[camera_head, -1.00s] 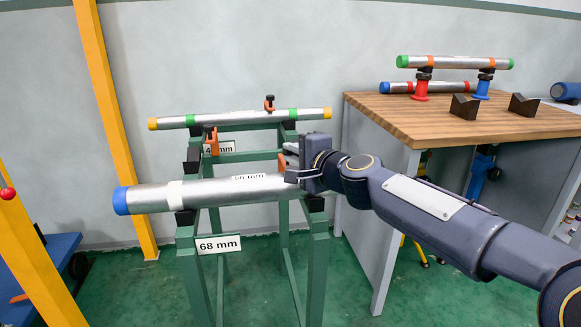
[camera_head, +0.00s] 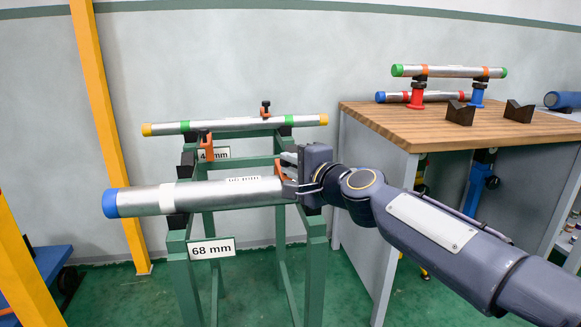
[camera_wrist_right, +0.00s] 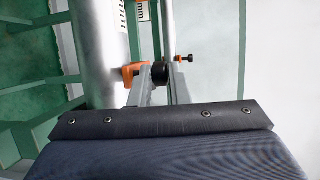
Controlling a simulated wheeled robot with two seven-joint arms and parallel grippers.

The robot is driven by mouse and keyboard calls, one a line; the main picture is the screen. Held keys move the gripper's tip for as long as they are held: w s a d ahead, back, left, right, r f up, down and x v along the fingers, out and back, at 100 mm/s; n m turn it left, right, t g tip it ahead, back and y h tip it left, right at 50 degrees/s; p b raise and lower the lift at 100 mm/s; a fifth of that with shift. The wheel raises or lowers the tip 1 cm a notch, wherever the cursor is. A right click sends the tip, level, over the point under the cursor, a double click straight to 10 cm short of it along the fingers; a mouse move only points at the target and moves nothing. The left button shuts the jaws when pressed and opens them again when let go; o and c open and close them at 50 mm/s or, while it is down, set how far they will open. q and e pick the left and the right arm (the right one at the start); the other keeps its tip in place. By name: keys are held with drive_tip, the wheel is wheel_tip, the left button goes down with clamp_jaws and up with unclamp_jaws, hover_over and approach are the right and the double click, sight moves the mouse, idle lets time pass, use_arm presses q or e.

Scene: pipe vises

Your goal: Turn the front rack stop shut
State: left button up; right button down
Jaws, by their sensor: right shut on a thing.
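The green front rack holds a steel pipe (camera_head: 222,194) with a blue end cap; a "68 mm" sign (camera_head: 211,248) hangs below it. An orange stop (camera_head: 281,171) stands by the pipe's right end, mostly hidden behind my right gripper (camera_head: 289,174). In the right wrist view this orange stop (camera_wrist_right: 132,73) lies beside the pipe (camera_wrist_right: 96,50), and its black knob (camera_wrist_right: 160,72) sits between my fingers. My right gripper is shut on that knob. My left gripper is not in view.
A thinner pipe with yellow ends (camera_head: 237,125) lies behind, with a black-knobbed stop (camera_head: 265,108). A wooden workbench (camera_head: 400,125) stands at right with pipes and black V-blocks. A yellow post (camera_head: 108,140) stands at left.

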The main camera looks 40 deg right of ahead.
drive_tip(key=shift+a+f, duration=0.1)
drive_tip(key=shift+f, duration=0.3)
drive_tip(key=c, duration=1.7)
unclamp_jaws()
drive_tip(key=shift+s+r, duration=0.15)
drive_tip(key=shift+s, duration=0.15)
drive_tip(key=s+p, duration=0.1)
drive_tip(key=s, duration=0.1)
drive_tip(key=s+p, duration=0.1)
drive_tip(key=s, duration=0.1)
drive_tip(key=s+p, duration=0.1)
drive_tip(key=s, duration=0.2)
drive_tip(key=shift+s+a+r, duration=0.1)
drive_tip(key=shift+a+r, duration=0.25)
drive_tip(key=shift+r, duration=0.05)
